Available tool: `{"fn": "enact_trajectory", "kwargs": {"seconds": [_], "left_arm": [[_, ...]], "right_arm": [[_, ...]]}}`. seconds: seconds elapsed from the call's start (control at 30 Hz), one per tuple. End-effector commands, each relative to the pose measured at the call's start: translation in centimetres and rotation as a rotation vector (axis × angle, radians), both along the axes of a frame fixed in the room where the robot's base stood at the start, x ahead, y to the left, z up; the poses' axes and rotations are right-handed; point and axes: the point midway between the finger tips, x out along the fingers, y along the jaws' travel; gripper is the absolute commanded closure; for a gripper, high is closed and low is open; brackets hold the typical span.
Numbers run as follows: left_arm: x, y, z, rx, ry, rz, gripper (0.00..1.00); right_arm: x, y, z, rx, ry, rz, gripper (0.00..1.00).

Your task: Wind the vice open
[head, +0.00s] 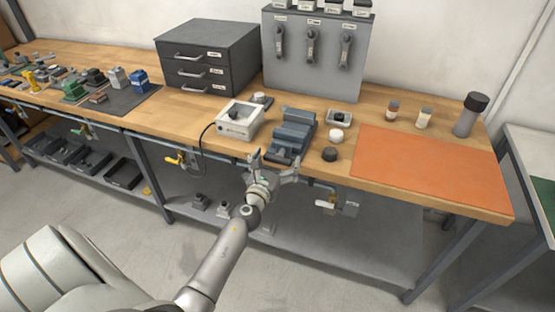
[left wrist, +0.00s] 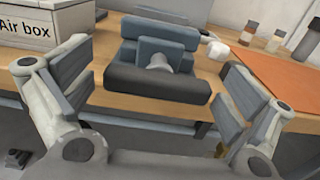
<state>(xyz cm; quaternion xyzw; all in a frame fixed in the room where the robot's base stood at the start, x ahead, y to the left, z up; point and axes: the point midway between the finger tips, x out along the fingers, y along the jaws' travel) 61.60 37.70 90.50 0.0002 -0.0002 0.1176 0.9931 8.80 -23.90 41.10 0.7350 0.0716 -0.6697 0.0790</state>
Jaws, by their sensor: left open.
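The blue-grey vice (head: 296,127) stands at the front edge of the wooden bench. In the left wrist view the vice (left wrist: 158,50) shows its dark front block and a round light-grey screw end (left wrist: 155,66) facing me. I cannot clearly make out a handle bar or how wide the vice's jaws stand. My left gripper (head: 276,166) is open and empty just in front of the vice, at the bench edge. In the left wrist view its fingers (left wrist: 162,90) are spread on either side of the vice's front, apart from it. My right gripper is not in view.
A white air box (head: 239,121) stands close left of the vice. A black knob-like piece (head: 330,154) and a white one (head: 336,135) sit to its right. An orange mat (head: 430,163) lies bare farther right. Grey drawers (head: 207,60) stand behind.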

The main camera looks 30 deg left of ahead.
Motion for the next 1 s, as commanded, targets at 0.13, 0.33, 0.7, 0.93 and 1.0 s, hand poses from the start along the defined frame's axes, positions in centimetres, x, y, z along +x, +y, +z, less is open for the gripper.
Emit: {"fn": "enact_trajectory", "kwargs": {"seconds": [0.13,0.33,0.7,0.93,1.0], "left_arm": [[0.16,0.06,-0.04,0.001,0.001,0.000,0.00],[0.14,0.05,-0.03,0.000,0.001,0.000,0.06],[0.13,0.03,-0.03,-0.001,0.001,0.000,0.44],[0.12,0.04,-0.05,-0.038,-0.008,-0.001,0.44],[0.11,0.05,-0.06,-0.066,-0.015,-0.002,0.44]], "right_arm": [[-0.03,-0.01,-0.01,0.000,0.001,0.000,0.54],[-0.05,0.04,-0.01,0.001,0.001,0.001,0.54],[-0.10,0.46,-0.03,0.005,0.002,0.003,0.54],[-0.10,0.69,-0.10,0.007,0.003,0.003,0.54],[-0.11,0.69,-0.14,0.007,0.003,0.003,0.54]]}}
